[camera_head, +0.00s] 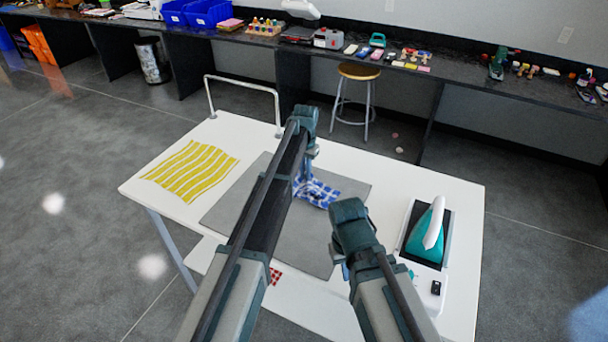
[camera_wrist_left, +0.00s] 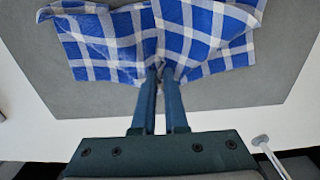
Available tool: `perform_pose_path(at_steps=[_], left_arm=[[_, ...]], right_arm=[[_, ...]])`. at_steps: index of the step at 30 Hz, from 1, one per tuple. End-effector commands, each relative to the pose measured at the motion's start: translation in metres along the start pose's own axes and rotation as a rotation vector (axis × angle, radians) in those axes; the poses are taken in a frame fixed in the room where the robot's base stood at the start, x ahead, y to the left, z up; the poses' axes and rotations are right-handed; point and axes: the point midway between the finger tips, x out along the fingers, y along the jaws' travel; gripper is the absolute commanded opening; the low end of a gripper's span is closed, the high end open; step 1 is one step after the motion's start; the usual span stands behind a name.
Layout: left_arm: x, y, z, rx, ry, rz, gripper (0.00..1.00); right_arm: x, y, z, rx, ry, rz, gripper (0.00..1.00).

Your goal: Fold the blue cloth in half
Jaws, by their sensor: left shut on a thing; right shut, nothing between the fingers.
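The blue cloth (camera_head: 316,192) is blue and white checked and lies on the grey mat (camera_head: 232,205), partly hidden behind my left arm. In the left wrist view the cloth (camera_wrist_left: 205,35) is bunched where the fingers meet it. My left gripper (camera_head: 304,184) points down and is shut on the cloth's edge; its fingers also show in the left wrist view (camera_wrist_left: 160,85). My right gripper (camera_head: 345,270) is shut and empty, low at the right of the mat, apart from the cloth. Its fingertips are mostly hidden by its own wrist.
A yellow striped cloth (camera_head: 190,170) lies flat at the left of the white table (camera_head: 455,190). A teal iron (camera_head: 428,235) stands on its base at the right. A red checked piece (camera_head: 275,276) shows at the front. A white rail (camera_head: 243,82) rises at the back-left edge.

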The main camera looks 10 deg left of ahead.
Motion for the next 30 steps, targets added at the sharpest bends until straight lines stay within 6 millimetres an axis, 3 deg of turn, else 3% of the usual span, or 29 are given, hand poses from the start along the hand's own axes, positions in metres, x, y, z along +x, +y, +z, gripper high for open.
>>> perform_pose_path(at_steps=[4,5,6,24,27,30], left_arm=[[-0.0004,0.0002,0.0001,0.0,0.0,0.0,0.0],[-0.0004,0.0002,0.0001,0.0,0.0,0.0,0.14],[-0.0004,0.0001,0.0002,0.0,0.0,0.0,0.19],[-0.0004,0.0001,0.0002,0.0,0.0,0.0,0.91],[-0.0004,0.0001,0.0002,0.0,0.0,0.0,1.0],[-0.0004,0.0001,0.0003,0.0,0.0,0.0,1.0]], right_arm=[[-0.0004,0.0,0.0,0.0,0.0,0.0,0.0],[-0.0004,0.0,0.0,0.0,0.0,0.0,0.0],[-0.0004,0.0,0.0,0.0,0.0,0.0,0.0],[-0.0004,0.0,0.0,0.0,0.0,0.0,0.0],[-0.0004,0.0,0.0,0.0,0.0,0.0,0.0],[-0.0004,0.0,0.0,0.0,0.0,0.0,0.0]])
